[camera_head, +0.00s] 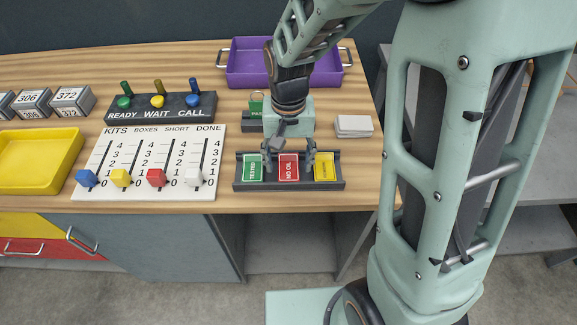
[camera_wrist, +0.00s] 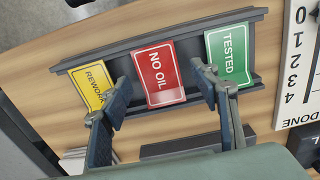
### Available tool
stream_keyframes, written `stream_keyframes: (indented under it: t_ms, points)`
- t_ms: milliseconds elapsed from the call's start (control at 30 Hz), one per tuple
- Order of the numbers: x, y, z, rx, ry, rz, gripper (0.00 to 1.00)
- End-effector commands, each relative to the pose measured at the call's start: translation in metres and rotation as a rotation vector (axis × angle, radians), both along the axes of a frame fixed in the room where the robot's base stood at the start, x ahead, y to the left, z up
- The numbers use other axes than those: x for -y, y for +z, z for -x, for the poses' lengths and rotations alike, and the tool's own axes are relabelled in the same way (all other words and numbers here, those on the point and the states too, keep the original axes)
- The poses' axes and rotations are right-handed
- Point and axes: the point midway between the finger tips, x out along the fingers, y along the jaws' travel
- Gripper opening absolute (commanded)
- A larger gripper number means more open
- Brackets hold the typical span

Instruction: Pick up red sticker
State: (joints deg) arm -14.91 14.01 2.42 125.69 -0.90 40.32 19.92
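The red sticker (camera_head: 288,167) reads NO OIL and lies in the middle of a dark tray (camera_head: 240,185) on the wooden workbench. It also shows in the wrist view (camera_wrist: 158,75). A green TESTED sticker (camera_head: 252,168) lies left of it and a yellow REWORK sticker (camera_head: 324,167) right of it in the head view. My gripper (camera_head: 290,160) is open above the tray. In the wrist view (camera_wrist: 162,92) its fingers are spread either side of the red sticker, with nothing between them. I cannot tell how high the fingertips are above the tray.
A white stack of cards (camera_head: 354,126) lies right of my gripper. A purple bin (camera_head: 243,75) stands behind. A white slider board (camera_head: 150,165), a READY WAIT CALL lever block (camera_head: 160,107) and a yellow tray (camera_head: 35,160) are to the left. Bare wood lies in front of the sticker tray.

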Motion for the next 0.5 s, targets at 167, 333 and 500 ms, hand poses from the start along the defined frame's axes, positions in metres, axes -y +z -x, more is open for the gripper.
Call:
stream_keyframes:
  t_ms: [167,333,500]
  points:
    - [0.0000,0.0000,0.0000,0.000,0.000,0.000,0.34]
    - [0.0000,0.0001,0.0000,0.000,0.000,0.000,0.25]
    - [0.0000,0.0002,0.0000,0.000,0.000,0.000,0.25]
